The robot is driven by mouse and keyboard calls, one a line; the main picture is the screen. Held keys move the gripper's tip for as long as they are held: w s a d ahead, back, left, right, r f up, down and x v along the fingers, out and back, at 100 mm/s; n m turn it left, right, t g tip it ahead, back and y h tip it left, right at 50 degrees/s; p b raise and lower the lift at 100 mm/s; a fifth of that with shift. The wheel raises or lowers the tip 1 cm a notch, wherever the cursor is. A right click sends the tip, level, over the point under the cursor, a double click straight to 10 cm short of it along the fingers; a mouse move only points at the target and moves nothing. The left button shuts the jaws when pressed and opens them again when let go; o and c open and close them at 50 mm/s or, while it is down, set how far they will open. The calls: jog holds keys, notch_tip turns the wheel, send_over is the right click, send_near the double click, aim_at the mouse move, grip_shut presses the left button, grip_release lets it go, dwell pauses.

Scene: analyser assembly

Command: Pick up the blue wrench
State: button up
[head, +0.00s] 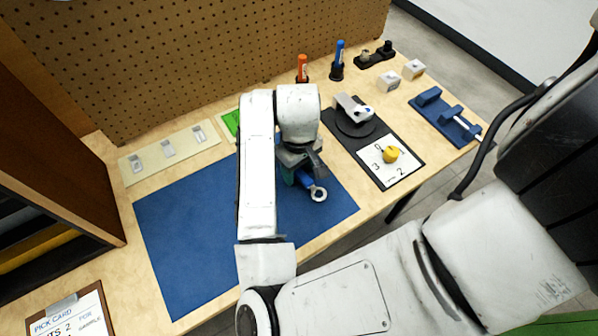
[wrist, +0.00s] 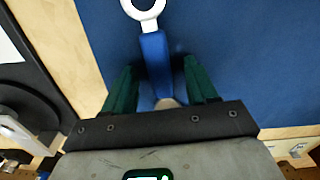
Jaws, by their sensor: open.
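The blue wrench (wrist: 155,58) has a blue handle and a pale ring end. It lies on the blue mat (head: 185,240). In the head view the wrench (head: 317,192) shows its ring end toward the front right, and the rest is partly hidden under my gripper (head: 302,181). In the wrist view my gripper (wrist: 160,90) is open, with one green finger on each side of the handle. A gap shows between the handle and each finger.
Right of the mat is a black board with a yellow knob (head: 391,154). Orange (head: 302,66) and blue (head: 339,55) upright handles stand behind. A blue fixture (head: 446,118) and small white blocks (head: 413,68) are at the right. A pegboard (head: 190,50) bounds the back. The mat's left is clear.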

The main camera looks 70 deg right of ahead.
grip_shut()
dwell(0.4)
jog(key=shift+r, duration=0.15)
jog(key=shift+r, duration=0.2)
notch_tip(320, 180, up, 2)
jog(key=shift+r, duration=0.1)
jog(key=s+r+p, duration=0.4)
jog(key=s+r, duration=0.6)
jog(key=s, duration=0.4)
jog(key=shift+a, duration=0.35)
